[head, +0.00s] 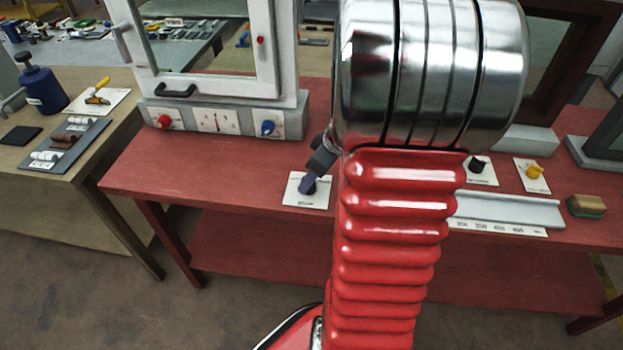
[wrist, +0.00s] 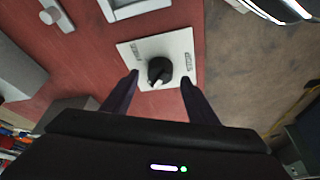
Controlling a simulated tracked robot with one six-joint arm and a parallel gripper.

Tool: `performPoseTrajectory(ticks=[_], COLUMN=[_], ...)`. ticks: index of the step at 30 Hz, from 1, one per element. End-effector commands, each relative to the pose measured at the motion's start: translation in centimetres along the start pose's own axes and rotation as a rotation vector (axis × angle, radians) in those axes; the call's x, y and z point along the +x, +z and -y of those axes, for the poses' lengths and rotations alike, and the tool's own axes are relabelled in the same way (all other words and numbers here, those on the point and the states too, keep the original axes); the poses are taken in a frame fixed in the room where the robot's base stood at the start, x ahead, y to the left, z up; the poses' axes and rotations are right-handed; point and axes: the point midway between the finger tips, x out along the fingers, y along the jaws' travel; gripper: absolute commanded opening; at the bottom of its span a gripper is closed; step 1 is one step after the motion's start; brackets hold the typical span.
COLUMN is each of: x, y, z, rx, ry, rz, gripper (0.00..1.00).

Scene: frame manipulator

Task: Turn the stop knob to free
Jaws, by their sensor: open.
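The black stop knob (wrist: 160,69) stands on a white square plate (wrist: 181,45) in the wrist view. The plate has a label at its right edge that seems to read STOP, and a smaller, unreadable label at its left. A white mark on the knob points down in the picture, toward my wrist. My gripper (wrist: 159,77) is open, with one finger on each side of the knob; I see no clear contact.
The red bench (head: 200,170) also holds a white-framed window unit (head: 280,55) with a red knob (head: 165,121) and a blue knob (head: 267,128). To the right are a yellow knob (head: 534,171), a grey rail (head: 510,209) and a sponge (head: 586,205).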

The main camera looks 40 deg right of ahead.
Motion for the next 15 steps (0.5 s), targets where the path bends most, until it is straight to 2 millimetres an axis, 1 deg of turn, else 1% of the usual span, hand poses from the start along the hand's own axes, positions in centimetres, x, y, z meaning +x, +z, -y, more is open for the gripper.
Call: performPoseTrajectory(ticks=[1, 3, 6, 9, 15], x=[0.7, 1.4, 2.0, 2.4, 2.4], y=[0.0, 0.0, 0.0, 0.0, 0.0], z=[0.1, 0.0, 0.0, 0.0, 0.0], rx=[0.001, 0.000, 0.001, 0.001, 0.000], ry=[-0.003, -0.002, -0.001, 0.000, 0.001], rz=[0.000, 0.000, 0.000, -0.001, -0.001], gripper=[0.53, 0.53, 0.53, 0.53, 0.53])
